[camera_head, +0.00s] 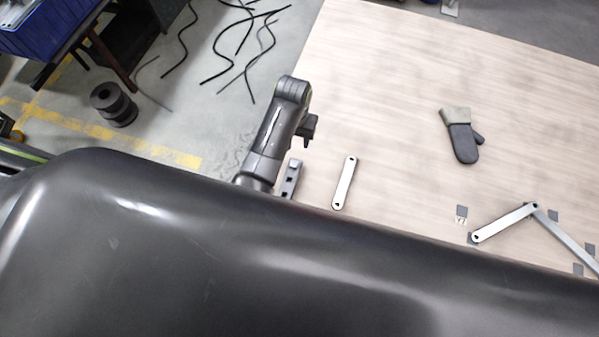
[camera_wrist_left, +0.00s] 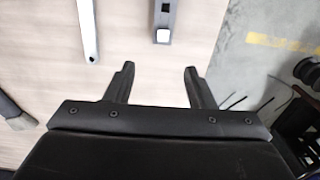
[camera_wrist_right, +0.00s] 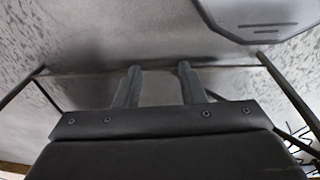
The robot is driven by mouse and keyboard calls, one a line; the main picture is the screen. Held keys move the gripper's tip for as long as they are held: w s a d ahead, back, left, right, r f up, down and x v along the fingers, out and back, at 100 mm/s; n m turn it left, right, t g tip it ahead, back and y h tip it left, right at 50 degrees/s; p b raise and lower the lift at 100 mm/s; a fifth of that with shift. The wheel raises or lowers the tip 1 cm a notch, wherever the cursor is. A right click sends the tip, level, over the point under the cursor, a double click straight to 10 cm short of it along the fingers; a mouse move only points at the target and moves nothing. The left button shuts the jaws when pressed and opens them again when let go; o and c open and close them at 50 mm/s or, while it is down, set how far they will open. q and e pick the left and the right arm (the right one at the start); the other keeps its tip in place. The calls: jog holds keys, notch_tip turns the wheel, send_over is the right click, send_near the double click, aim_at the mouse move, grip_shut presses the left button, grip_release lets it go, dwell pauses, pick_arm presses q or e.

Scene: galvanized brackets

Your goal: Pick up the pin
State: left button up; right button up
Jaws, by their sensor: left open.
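I cannot make out a pin for certain in any view. My left gripper (camera_head: 311,128) is over the left part of the table. In the left wrist view its fingers (camera_wrist_left: 158,68) are apart with only tabletop between them. A small grey metal piece with dark holes (camera_head: 291,178) lies near it at the table's left edge; it also shows in the left wrist view (camera_wrist_left: 166,18), beyond the fingertips. A flat silver bar (camera_head: 345,182) lies to its right. My right gripper (camera_wrist_right: 159,69) shows only in its wrist view, fingers apart and nothing between them.
A grey and black mitt (camera_head: 462,138) lies on the table (camera_head: 390,60). At right are linked silver bars (camera_head: 505,222) with small dark squares around them. Black cables (camera_head: 240,45) and a dark spool (camera_head: 114,105) are on the floor. The table's middle is clear.

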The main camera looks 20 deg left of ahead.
pick_arm(q)
jog(key=f, duration=0.2)
send_over(294, 163)
notch_tip(294, 163, down, 6)
jog(key=f, duration=0.2)
jog(key=f+b, duration=0.1)
jog(key=f, duration=0.1)
jog(key=shift+s+d, duration=0.15)
jog(key=shift+s, duration=0.1)
jog(key=shift+w+f, duration=0.1)
jog(key=shift+f, duration=0.25)
notch_tip(294, 163, down, 4)
jog(key=b, duration=0.5)
jog(key=shift+w+f+b, duration=0.1)
jog(key=shift+f+b, duration=0.15)
jog(key=shift+b, duration=0.15)
jog(key=shift+f+b, duration=0.3)
jog(key=shift+b, duration=0.1)
pick_arm(e)
notch_tip(294, 163, down, 7)
jog(key=a, duration=0.1)
jog(key=shift+w+f, duration=0.15)
jog(key=shift+w, duration=0.1)
